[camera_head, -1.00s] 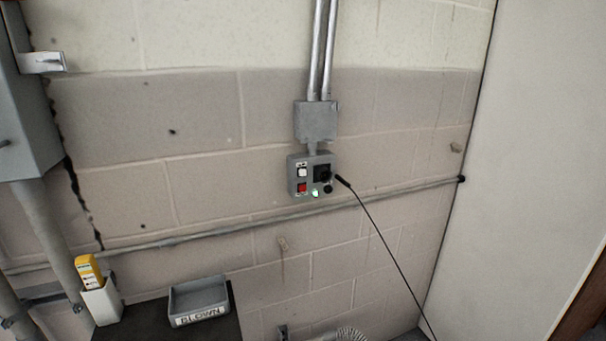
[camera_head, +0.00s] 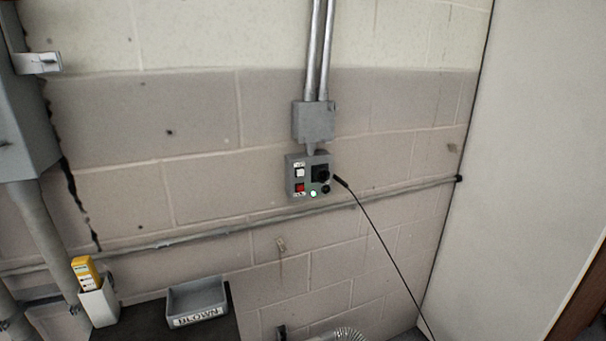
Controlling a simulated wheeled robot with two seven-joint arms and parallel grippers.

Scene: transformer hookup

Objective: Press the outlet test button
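A grey outlet box (camera_head: 309,176) is fixed to the block wall in the middle of the camera_head view. On its left side sit a white button (camera_head: 300,172) and, below it, a red button (camera_head: 299,188); their small labels are too small to read. A black socket (camera_head: 320,173) is at its upper right. A small lit green-white lamp (camera_head: 313,194) and a dark round part (camera_head: 326,189) are below the socket. A black cable (camera_head: 378,232) has its thick end just right of the box. Neither gripper is in view.
A grey junction box (camera_head: 313,121) with conduits is above. A pipe (camera_head: 230,231) crosses the wall below. At lower left, a tray marked BLOWN (camera_head: 197,304) and a yellow tester in a white holder (camera_head: 98,305) sit by a dark surface. A pale panel (camera_head: 530,150) stands right.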

